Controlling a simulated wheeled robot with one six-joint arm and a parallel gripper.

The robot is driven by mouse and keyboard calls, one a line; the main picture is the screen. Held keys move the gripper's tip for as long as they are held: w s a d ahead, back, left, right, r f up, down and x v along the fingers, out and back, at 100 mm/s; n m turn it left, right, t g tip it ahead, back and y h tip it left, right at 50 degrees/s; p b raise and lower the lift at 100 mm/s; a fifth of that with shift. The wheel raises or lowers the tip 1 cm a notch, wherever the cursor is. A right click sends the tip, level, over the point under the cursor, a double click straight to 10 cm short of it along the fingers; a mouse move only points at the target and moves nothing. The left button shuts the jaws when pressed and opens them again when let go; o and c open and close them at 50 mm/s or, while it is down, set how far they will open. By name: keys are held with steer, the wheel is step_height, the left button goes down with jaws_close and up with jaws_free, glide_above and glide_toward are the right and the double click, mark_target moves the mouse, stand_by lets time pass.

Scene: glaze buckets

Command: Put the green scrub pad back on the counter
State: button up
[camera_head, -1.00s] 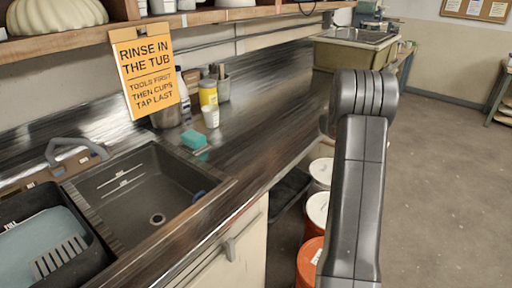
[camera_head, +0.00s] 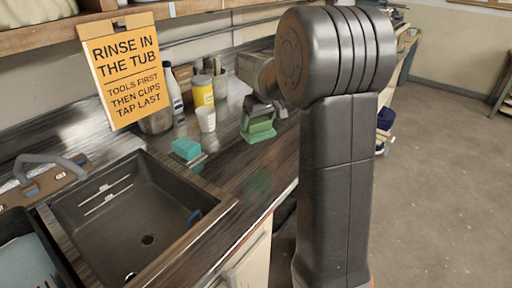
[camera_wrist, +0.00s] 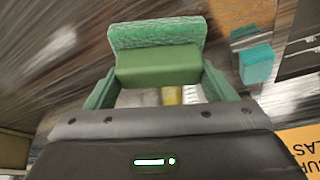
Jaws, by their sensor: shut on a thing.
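The green scrub pad (camera_head: 258,134) is in my gripper (camera_head: 260,119), over the counter (camera_head: 233,166) to the right of the teal sponge (camera_head: 186,148). In the wrist view the pad (camera_wrist: 155,34) lies across the far end of my gripper (camera_wrist: 158,75), whose jaws are shut on it. A faint green reflection shows on the counter below the pad, apart from it, so the pad appears to be held above the surface. My arm hides the counter farther right.
The sink (camera_head: 130,210) is at the left. A white cup (camera_head: 206,118), a yellow container (camera_head: 202,92) and a white bottle (camera_head: 173,90) stand behind the sponge. A hanging sign (camera_head: 124,68) is at upper left. The counter front right of the sink is clear.

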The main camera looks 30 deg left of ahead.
mark_target(259, 131)
step_height(259, 131, down, 10)
steer(key=shift+r, duration=0.2)
steer(key=o, duration=1.1)
steer(key=shift+d+r, duration=0.1)
steer(key=v, duration=1.2)
steer(key=shift+s, duration=0.1)
steer(key=x, duration=1.2)
steer(key=shift+r, duration=2.25)
